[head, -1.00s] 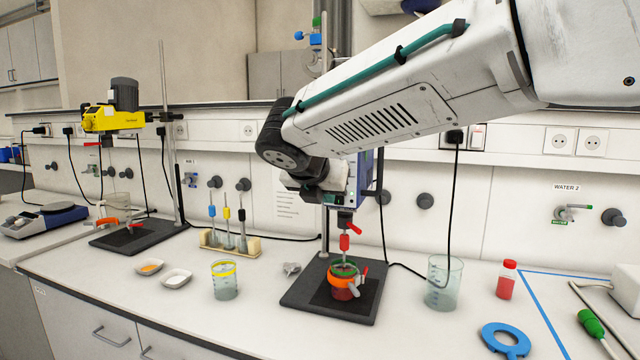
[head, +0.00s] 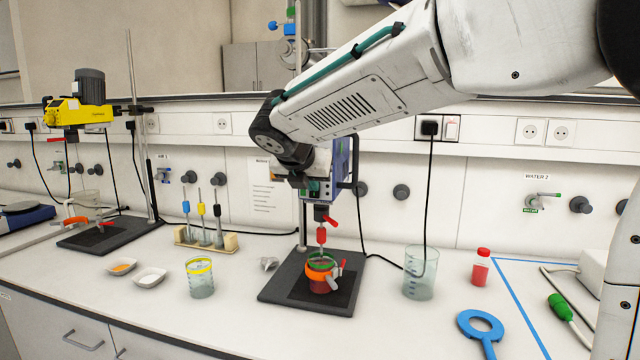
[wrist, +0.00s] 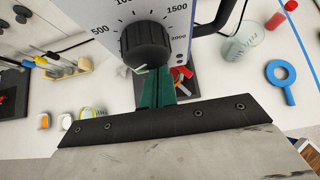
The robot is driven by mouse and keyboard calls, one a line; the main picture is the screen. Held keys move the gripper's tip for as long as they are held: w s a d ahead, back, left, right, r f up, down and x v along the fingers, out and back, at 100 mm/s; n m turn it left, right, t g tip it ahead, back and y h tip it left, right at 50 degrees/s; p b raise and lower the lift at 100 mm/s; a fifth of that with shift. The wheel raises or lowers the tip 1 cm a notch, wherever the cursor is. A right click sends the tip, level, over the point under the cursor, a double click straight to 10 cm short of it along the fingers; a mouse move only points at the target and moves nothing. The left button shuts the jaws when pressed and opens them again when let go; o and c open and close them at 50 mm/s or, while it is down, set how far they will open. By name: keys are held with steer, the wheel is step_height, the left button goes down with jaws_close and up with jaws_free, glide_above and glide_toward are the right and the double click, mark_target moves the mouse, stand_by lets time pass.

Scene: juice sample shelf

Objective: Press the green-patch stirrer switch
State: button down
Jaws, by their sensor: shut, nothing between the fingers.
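The blue and white stirrer (head: 342,160) hangs on its stand, right of centre in the head view, above a clamped vessel of red liquid (head: 321,286). Its front panel (wrist: 95,30) fills the top of the wrist view, with a black dial (wrist: 147,45) and speed numbers. My gripper (head: 313,187) is at the lower front of the stirrer. Its green fingers (wrist: 155,78) are together and empty, just below the dial in the wrist view. I cannot make out the switch or its green patch; my fingers and wrist cover part of the panel. Contact cannot be told.
A second, yellow stirrer (head: 78,110) stands at left. A glass beaker (head: 420,278) and a red bottle (head: 480,267) are right of the stand's black base (head: 275,288). A yellow-rimmed beaker (head: 200,280) is left of it. A blue ring tool (head: 480,325) lies front right.

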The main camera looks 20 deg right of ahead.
steer(key=shift+a, duration=0.1)
steer(key=shift+r, duration=0.15)
steer(key=shift+r, duration=0.65)
steer(key=shift+s+a, duration=0.1)
steer(key=v, duration=1.3)
